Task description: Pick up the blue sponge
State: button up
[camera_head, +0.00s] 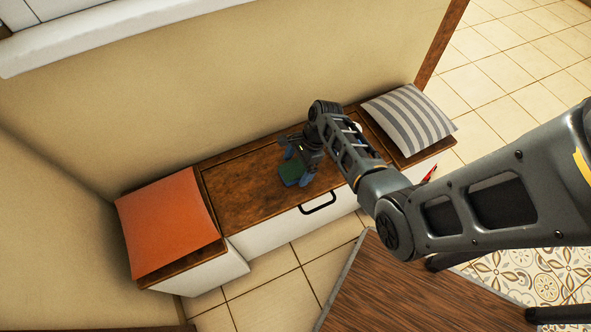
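A small sponge-like block (290,174), dark green on the face that shows, lies on the brown wooden top of the low white bench (240,195). It is the only thing there that could be the blue sponge; no blue side of it shows clearly. My gripper (297,167) reaches down from the arm right at the block. Its two blue-tipped fingers stand apart, one by the block's far edge and one by its near right side. My gripper hides part of the block, and I cannot tell whether the fingers touch it.
An orange cushion (168,222) lies at the bench's left end and a striped cushion (410,118) at its right end. A drawer with a black handle (318,203) faces front. A brown wooden table (415,290) stands in the foreground. The bench top left of my gripper is clear.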

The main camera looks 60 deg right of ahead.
aim_at(297, 168)
jog(key=c, duration=1)
jog(key=shift+r, duration=0.1)
notch_tip(297, 168, up, 10)
jog(key=shift+r+p, duration=0.15)
jog(key=shift+p, duration=0.95)
